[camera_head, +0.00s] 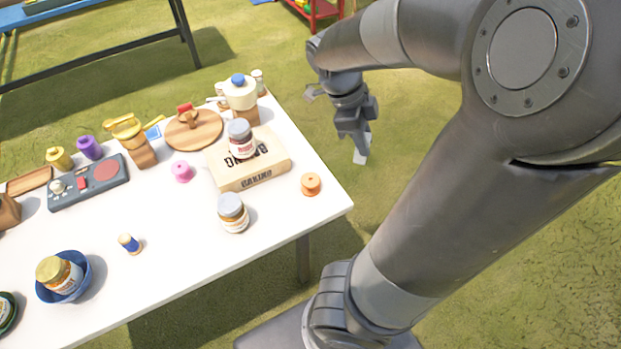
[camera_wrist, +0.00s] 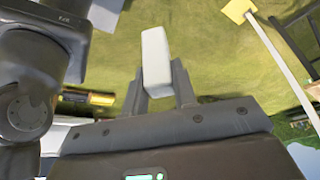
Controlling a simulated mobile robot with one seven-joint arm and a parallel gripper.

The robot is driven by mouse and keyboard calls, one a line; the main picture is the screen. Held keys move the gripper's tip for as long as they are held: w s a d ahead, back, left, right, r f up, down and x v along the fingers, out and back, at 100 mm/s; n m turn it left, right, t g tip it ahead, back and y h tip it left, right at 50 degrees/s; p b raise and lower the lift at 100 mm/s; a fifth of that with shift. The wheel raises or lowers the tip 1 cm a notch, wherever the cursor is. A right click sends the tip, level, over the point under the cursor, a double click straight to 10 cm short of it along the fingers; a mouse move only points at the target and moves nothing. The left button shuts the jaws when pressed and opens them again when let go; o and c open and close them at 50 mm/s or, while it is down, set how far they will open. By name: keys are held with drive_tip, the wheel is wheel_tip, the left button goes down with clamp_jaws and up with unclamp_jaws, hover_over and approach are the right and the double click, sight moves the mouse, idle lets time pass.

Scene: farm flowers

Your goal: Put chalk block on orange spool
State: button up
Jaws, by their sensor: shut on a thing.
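The chalk block (camera_wrist: 155,60) is a pale, whitish block. In the wrist view it sits between the two fingers of my gripper (camera_wrist: 160,88), which is shut on it. In the head view my gripper (camera_head: 357,140) hangs beyond the right end of the table, over the grass, with the chalk block (camera_head: 360,157) at its lower tip. The orange spool (camera_head: 311,184) stands on the white table near its right corner, to the left of and below my gripper in the picture. Nothing rests on the spool's top.
The white table (camera_head: 180,245) holds a wooden box (camera_head: 229,177) with a jar (camera_head: 241,139) on it, left of the orange spool. Another jar (camera_head: 233,212) stands nearer the front edge. A pink spool (camera_head: 182,171) is further left. The table's right corner is bare.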

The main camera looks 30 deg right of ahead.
drive_tip(key=shift+f, duration=0.65)
drive_tip(key=shift+w+a+f, duration=0.25)
drive_tip(key=shift+f, duration=0.05)
hover_over(311, 180)
wheel_tip(311, 180, down, 6)
drive_tip(key=shift+w+f, duration=0.1)
drive_tip(key=shift+f, duration=2.2)
drive_tip(key=o, duration=1)
drive_tip(key=shift+f, duration=0.1)
